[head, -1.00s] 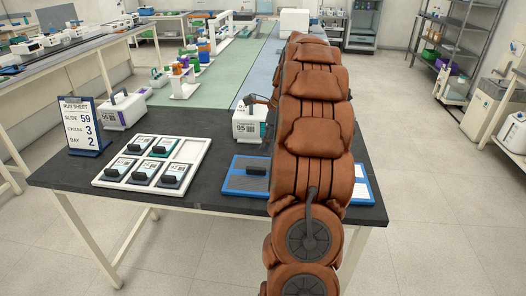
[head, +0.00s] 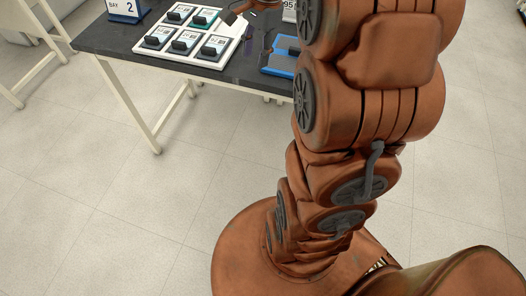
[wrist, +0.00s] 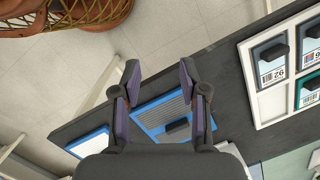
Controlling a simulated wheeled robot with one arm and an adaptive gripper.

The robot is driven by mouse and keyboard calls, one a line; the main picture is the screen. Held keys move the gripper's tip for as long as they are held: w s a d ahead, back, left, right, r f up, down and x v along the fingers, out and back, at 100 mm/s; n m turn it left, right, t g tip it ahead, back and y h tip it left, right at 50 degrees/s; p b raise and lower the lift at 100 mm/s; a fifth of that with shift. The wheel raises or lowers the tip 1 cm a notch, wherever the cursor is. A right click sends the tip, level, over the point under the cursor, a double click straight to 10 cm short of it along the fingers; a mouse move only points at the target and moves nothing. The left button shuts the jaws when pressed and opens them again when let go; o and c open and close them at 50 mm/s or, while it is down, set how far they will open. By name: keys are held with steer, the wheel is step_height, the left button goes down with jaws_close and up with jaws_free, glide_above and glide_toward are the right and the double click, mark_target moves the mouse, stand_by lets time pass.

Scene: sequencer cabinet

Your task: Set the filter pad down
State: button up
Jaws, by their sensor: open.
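A blue-framed tray (wrist: 142,132) lies on the black table; its near corner also shows in the head view (head: 276,68). A grey ribbed pad with a dark handle (wrist: 177,126), which looks like the filter pad, lies in the tray; in the head view it is mostly behind my arm. My gripper (wrist: 160,68) is open with nothing between its fingertips. In the wrist view its fingers frame the pad and tray from above, apart from the handle. In the head view part of my gripper (head: 232,16) shows above the gap between the trays.
A white rack (head: 221,49) with several labelled, handled blocks stands left of the blue tray in the head view. A sign (head: 124,9) stands at the table's left. The floor in front is clear.

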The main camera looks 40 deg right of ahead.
steer(key=s+a+f+n+g+h, duration=0.1)
steer(key=s+a+f+n, duration=0.1)
steer(key=s+a+n, duration=0.5)
steer(key=s+a+f+n+g+h, duration=0.1)
steer(key=s+a+f+n, duration=0.2)
steer(key=s+a+n, duration=0.4)
steer(key=s+n, duration=0.2)
steer(key=s, duration=0.6)
steer(key=shift+a, duration=0.3)
